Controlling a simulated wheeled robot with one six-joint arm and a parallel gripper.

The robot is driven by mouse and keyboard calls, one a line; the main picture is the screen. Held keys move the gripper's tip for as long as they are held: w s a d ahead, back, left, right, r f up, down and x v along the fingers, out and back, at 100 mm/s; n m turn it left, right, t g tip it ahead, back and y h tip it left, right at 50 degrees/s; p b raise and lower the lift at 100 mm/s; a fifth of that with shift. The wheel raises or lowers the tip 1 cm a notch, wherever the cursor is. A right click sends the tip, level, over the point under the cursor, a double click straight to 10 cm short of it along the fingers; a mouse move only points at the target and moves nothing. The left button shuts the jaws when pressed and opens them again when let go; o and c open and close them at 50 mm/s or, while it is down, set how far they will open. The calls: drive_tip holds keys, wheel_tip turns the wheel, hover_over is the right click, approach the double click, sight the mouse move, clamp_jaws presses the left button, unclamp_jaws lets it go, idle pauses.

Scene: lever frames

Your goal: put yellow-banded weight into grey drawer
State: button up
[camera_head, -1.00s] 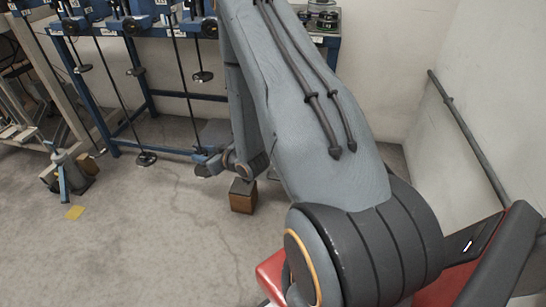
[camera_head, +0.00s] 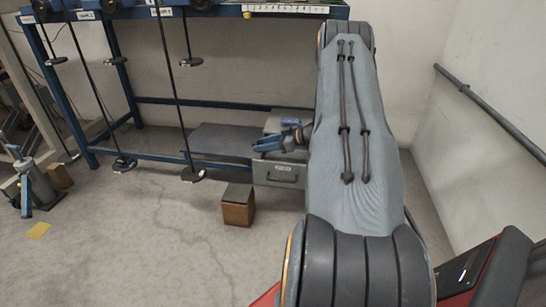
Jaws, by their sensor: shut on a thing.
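My gripper (camera_head: 268,143), with blue fingers, is at the grey drawer, just above its front panel in the picture. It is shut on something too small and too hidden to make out. The grey drawer (camera_head: 290,174) has a pale label and a dark handle on its front. It is low under the blue bench, left of my arm. My gripper and arm hide part of it, and how far it stands open is hard to tell. I cannot pick out the yellow-banded weight with certainty.
A brown box (camera_head: 238,208) with a dark top stands on the floor in front of the drawer. A low grey shelf (camera_head: 215,138) is left of the drawer. Rods with dark discs (camera_head: 192,174) hang from the blue bench (camera_head: 235,11). The floor at front left is mostly clear.

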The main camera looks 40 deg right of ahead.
drive_tip(key=d+f, duration=0.1)
drive_tip(key=s+d+b, duration=0.1)
drive_tip(key=d, duration=0.1)
drive_tip(key=d+f+b, duration=0.1)
drive_tip(key=d, duration=0.1)
drive_tip(key=shift+s+d+f, duration=0.15)
drive_tip(key=shift+d+f, duration=0.05)
drive_tip(key=shift+f, duration=0.15)
drive_tip(key=shift+f+b, duration=2.4)
drive_tip(key=shift+f, duration=0.55)
drive_tip(key=shift+f, duration=0.45)
drive_tip(key=o, duration=1.1)
drive_tip(key=shift+o, duration=0.2)
drive_tip(key=p+v, duration=0.3)
drive_tip(key=v, duration=0.5)
drive_tip(key=shift+f, duration=0.1)
drive_tip(key=shift+a, duration=0.1)
